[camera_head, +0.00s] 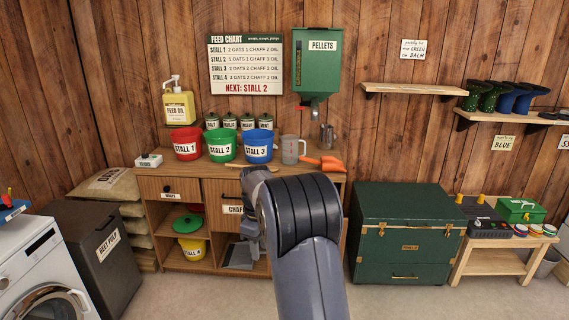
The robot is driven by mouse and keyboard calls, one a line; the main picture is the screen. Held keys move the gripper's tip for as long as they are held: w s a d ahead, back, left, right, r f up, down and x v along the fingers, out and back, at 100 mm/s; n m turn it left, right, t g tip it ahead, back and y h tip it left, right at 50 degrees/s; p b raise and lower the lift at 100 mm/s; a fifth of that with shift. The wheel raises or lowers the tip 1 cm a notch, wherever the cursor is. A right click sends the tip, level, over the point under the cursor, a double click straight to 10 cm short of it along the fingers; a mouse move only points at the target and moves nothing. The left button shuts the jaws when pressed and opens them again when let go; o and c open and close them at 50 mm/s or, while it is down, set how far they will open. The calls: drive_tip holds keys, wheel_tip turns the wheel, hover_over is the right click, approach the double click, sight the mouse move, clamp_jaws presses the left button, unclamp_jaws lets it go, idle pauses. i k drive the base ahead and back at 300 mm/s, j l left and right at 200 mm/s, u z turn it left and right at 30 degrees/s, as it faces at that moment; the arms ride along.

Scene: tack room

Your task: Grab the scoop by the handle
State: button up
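An orange scoop-like thing (331,163) lies on the wooden counter (300,175), near its right end and just right of a grey measuring jug (290,150). Its narrower end seems to point left, but it is too small to tell the handle clearly. My arm rises through the middle of the view and bends over in front of the counter. My gripper (249,236) hangs at the left of the arm, in front of the cabinet, apart from the orange thing and lower than it. Its fingers are not clear.
Red (186,146), green (222,147) and blue (258,148) buckets stand left of the jug. A wooden stick (238,166) lies at the counter's front. A pellet dispenser (316,60) hangs above. A green trunk (405,230) stands right of the cabinet.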

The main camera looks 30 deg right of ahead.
sight(322, 163)
drive_tip(key=i+l+u, duration=0.15)
drive_tip(key=l, duration=0.3)
drive_tip(key=i+l+u, duration=0.15)
drive_tip(key=l, duration=0.3)
drive_tip(key=i+l+u, duration=0.15)
drive_tip(key=l, duration=0.3)
drive_tip(key=i+l+u, duration=0.15)
drive_tip(key=l, duration=0.35)
drive_tip(key=l+u, duration=0.15)
drive_tip(key=l, duration=0.35)
drive_tip(key=i+l, duration=0.1)
drive_tip(key=l, duration=0.45)
drive_tip(key=i+l, duration=0.1)
drive_tip(key=l, duration=0.45)
drive_tip(key=i+l, duration=0.1)
drive_tip(key=l, duration=0.45)
drive_tip(key=i+l, duration=0.1)
drive_tip(key=l, duration=0.45)
